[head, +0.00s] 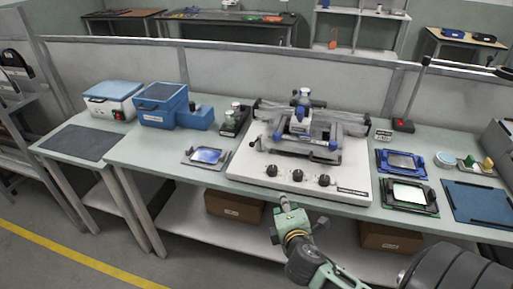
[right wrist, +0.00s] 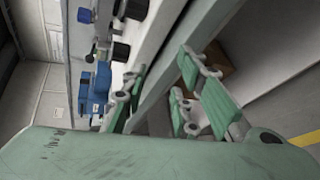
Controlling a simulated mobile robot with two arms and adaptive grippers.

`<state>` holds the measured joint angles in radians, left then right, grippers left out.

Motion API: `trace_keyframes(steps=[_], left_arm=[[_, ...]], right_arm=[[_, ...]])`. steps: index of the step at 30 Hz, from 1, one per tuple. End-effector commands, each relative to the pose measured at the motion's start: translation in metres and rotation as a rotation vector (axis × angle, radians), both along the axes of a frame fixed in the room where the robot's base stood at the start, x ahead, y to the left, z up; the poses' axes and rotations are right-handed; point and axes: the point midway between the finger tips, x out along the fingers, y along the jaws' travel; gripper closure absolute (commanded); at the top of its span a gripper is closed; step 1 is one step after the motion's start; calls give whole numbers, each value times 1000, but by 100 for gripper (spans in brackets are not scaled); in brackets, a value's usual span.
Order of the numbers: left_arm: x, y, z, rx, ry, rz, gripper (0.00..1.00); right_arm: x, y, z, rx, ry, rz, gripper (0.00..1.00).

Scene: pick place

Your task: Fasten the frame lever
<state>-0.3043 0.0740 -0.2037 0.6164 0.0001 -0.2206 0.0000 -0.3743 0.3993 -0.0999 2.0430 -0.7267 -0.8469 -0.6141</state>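A white machine base (head: 250,170) with several black knobs stands on the workbench in the head view. On it sits a clamping frame (head: 300,143) of grey and dark bars with blue parts and an upright blue-and-white piece on top. Which part is the frame lever is too small to tell. My right gripper (head: 302,213) is in front of the bench's front edge, below and apart from the machine. In the right wrist view its green-padded fingers (right wrist: 163,78) are spread with nothing between them. My left gripper is out of view.
Left of the machine are a phone-like device (head: 207,156) in a holder and a blue box (head: 160,104). To the right lie framed trays (head: 408,194) and a blue mat (head: 478,203). Cardboard boxes (head: 234,206) sit on the shelf below the bench.

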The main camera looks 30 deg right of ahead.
Motion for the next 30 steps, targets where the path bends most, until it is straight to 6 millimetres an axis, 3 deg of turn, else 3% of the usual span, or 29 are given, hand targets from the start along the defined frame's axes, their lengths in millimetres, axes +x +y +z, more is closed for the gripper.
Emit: trace_keyframes(steps=[1,6,8,12,15,18,21,25,30], left_arm=[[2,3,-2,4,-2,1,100],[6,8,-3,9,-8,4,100],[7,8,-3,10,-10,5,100],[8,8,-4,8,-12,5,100],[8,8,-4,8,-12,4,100],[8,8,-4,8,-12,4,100],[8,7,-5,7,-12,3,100],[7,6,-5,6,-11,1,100],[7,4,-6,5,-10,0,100]], right_arm=[[13,-6,23,-132,-26,53,73],[55,-10,91,-672,-65,255,73],[70,-7,110,-903,-61,333,73],[104,4,135,-1570,19,535,73],[123,2,129,-2067,144,678,73],[135,-15,114,-2452,289,797,73],[140,-36,102,-2700,414,887,73],[144,-52,94,-2847,503,947,73],[156,-53,90,-2870,518,957,73]])
